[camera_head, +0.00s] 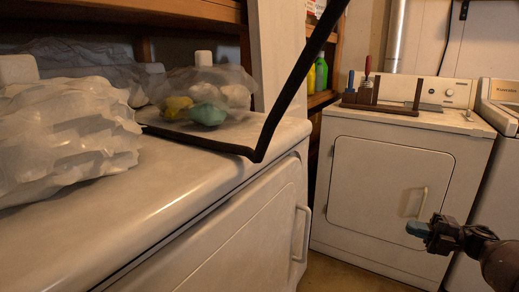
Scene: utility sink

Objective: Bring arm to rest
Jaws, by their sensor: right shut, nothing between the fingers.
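My right gripper (420,229) is at the lower right, with my arm coming in from the right edge. It points left and shows dark, with a blue-green tip. It is shut and empty. It hangs in the air in front of the white dryer (372,185) at the back, and overlaps its lower right door in the picture. My left gripper is not in view.
A white appliance top (120,230) fills the left, with bagged items (65,140) and a clear bag (210,95) of coloured things on it. A black bar (285,95) crosses above. Another white machine (500,107) stands at the right edge. Floor shows between the appliances.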

